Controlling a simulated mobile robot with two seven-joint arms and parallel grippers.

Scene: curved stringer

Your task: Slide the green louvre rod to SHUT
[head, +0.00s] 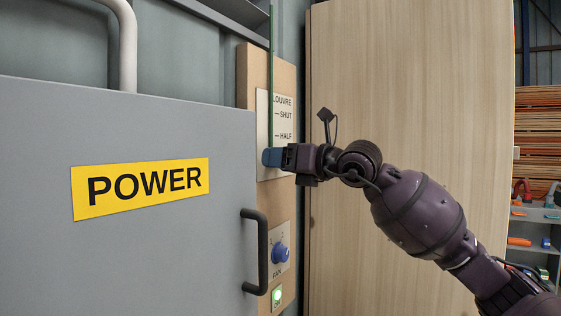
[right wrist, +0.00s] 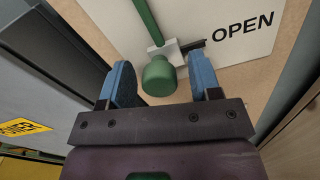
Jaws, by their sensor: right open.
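The green louvre rod (head: 271,85) hangs upright in front of a pale label plate (head: 284,112) marked LOUVRE, SHUT and HALF. In the right wrist view the rod (right wrist: 147,18) ends in a green knob (right wrist: 158,76), and a dark pointer (right wrist: 194,47) beside it sits by the word OPEN (right wrist: 243,26). My right gripper (head: 272,157) is at the rod's lower end and hides the knob in the head view. Its blue fingers (right wrist: 160,66) stand open on either side of the knob, with gaps visible on both sides. My left gripper is out of view.
A grey door (head: 150,245) marked POWER, with a black handle (head: 262,250), stands close left of the plate. A blue fan dial (head: 281,252) and lit green button (head: 277,295) are below. A tall wooden panel (head: 420,100) stands behind my right arm.

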